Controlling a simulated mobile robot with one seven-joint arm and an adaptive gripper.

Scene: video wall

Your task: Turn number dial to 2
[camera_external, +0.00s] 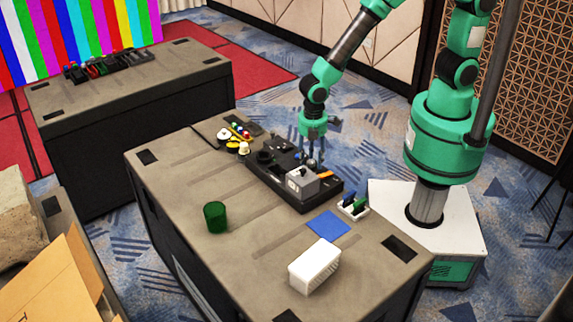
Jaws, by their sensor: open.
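A black panel (262,177) with several controls lies on the near table, in front of my base. A grey box-shaped unit (302,183) with a small dark mark on its front sits on the panel's near end. A round black knob (264,157) stands at the panel's far left end. I cannot tell which control is the number dial, and no numbers are readable. My gripper (313,161) points down over the panel just behind the grey unit, open. Its fingertips are small and partly hidden, so contact with anything below cannot be made out.
A green cylinder (215,217), a blue square (328,223), a white box (315,266) and a small white holder (353,206) are on the table (190,192). Small coloured items (240,132) lie past the panel's far end. The table's left front area is clear.

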